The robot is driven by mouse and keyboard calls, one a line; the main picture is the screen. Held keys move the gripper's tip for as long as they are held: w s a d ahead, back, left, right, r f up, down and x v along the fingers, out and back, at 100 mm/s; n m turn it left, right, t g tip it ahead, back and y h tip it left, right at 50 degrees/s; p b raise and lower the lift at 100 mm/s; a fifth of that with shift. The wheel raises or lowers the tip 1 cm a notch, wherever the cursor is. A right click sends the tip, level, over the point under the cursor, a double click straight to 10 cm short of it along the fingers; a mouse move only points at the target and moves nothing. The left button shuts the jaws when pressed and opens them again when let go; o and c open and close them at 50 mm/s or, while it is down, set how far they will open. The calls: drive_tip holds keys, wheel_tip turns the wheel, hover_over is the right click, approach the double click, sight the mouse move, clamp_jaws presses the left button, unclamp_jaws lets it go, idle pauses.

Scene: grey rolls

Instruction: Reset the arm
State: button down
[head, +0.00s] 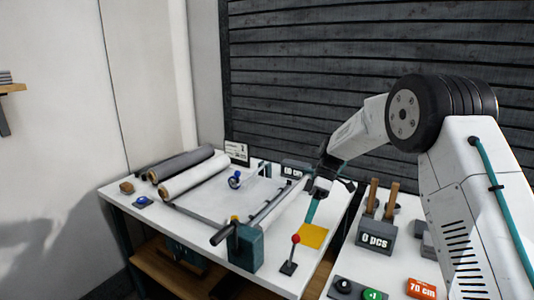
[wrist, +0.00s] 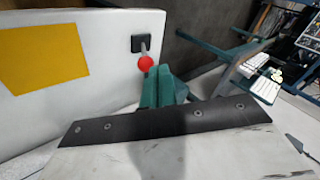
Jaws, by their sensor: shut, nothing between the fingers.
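My arm reaches in from the right in the head view. My gripper (head: 311,208) hangs over the right part of the white table (head: 215,255), above and beside a yellow square (head: 312,236). The gripper's teal fingers are together with nothing between them. In the wrist view the gripper (wrist: 160,88) points towards a red-knobbed lever (wrist: 145,62), which appears just beyond the fingertips. The yellow square shows at the left of the wrist view (wrist: 45,57). Whether the fingers touch anything cannot be told.
Grey and white rolls (head: 190,170) lie at the table's back left. A bar (head: 262,210) crosses the table near the gripper. A second table on the right holds a "0 DCS" box (head: 376,238), a green button (head: 374,295) and an orange "70 cm" display (head: 421,289).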

drive_tip(key=s+d+r+m+t+h, duration=0.1)
drive_tip(key=s+d+r+m, duration=0.3)
drive_tip(key=s, duration=0.9)
drive_tip(key=s+d+r+m+t+h, duration=0.2)
drive_tip(key=s+d+r+m+t, duration=0.2)
drive_tip(key=s, duration=0.9)
drive_tip(key=s+d+r+m+t+h, duration=0.1)
drive_tip(key=s+d+r+m, duration=0.4)
drive_tip(key=s, duration=0.8)
drive_tip(key=m+t, duration=0.1)
drive_tip(key=m, duration=0.1)
drive_tip(key=shift+s+r+m+t+h, duration=0.3)
drive_tip(key=shift+s+m+t+h, duration=0.1)
